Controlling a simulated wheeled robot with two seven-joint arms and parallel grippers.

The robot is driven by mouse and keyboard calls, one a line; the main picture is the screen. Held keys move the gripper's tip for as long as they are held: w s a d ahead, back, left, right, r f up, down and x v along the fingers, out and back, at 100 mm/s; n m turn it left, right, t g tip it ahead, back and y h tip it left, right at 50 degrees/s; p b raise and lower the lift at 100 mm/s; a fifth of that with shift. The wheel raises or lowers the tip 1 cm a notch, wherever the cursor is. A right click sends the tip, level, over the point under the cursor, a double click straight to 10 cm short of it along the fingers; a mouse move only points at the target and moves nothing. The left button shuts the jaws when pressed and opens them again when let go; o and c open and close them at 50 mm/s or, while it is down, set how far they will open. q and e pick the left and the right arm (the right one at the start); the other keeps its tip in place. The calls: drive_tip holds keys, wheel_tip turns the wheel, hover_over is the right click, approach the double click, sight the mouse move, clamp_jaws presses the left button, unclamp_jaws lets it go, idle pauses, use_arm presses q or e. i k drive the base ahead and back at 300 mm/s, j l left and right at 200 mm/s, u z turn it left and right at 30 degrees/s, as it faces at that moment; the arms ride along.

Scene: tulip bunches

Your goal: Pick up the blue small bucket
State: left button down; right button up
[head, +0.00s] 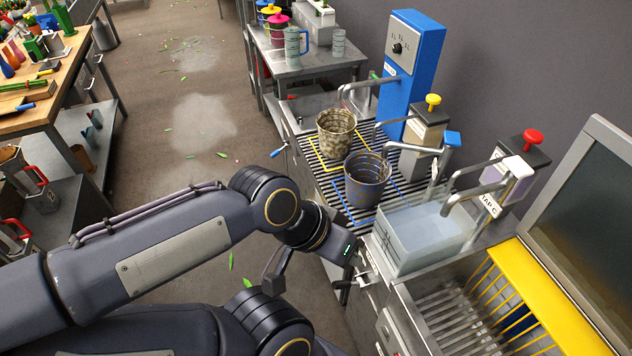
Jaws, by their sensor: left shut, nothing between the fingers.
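A small dark blue-grey bucket (364,192) stands upright on the slatted metal rack, inside blue marking lines. A dark handle shows at its rim, and orange flecks show on its wall. My left gripper (363,278) is shut and empty, pointing down by the front edge of the metal sink unit. It is below the bucket in the picture and apart from it. My right gripper is not in view.
A beige patterned bucket (335,145) stands behind the blue one, inside yellow lines. A clear box (422,240) stands right of the blue bucket. Metal taps and a blue dispenser (411,65) rise behind. A yellow rack (540,300) is at lower right.

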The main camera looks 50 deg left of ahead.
sight(366, 175)
drive_tip(key=u, duration=1.2)
drive_tip(key=i+j, duration=0.3)
drive_tip(key=i+j+z, duration=0.15)
drive_tip(key=i+j, duration=0.45)
drive_tip(key=j, duration=0.2)
drive_tip(key=i+j+z, duration=0.1)
drive_tip(key=i+j, duration=0.15)
drive_tip(key=j, duration=0.15)
drive_tip(key=i+j+z, duration=0.1)
drive_tip(key=i+j, duration=0.2)
drive_tip(key=j, duration=0.1)
